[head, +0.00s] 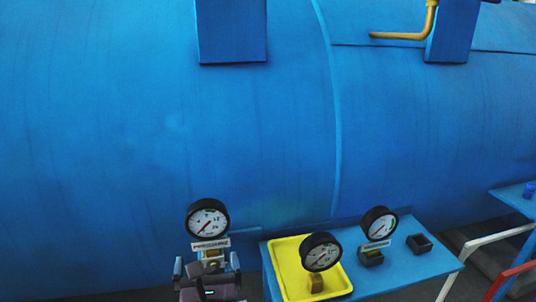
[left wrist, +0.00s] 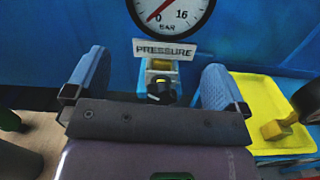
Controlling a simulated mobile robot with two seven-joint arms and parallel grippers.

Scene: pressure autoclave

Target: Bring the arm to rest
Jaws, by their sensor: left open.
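My left gripper (head: 207,264) is at the bottom of the head view, in front of the pressure gauge (head: 207,218). In the left wrist view its two blue fingers (left wrist: 155,82) stand wide apart, with nothing held between them. The gauge has a white dial and black rim, and it stands upright above a "PRESSURE" label (left wrist: 164,48). A small fitting with a brass part and a dark knob (left wrist: 160,88) shows between the fingers, beyond them; I cannot tell the exact gap. My right gripper is in neither view.
A blue table (head: 400,270) stands right of the gripper. It bears a yellow tray (head: 290,287) with a tilted gauge (head: 321,252), another gauge (head: 379,224) in a dark holder, and an empty dark holder (head: 420,243). The large blue vessel (head: 150,110) fills the background. White and red rails are at right.

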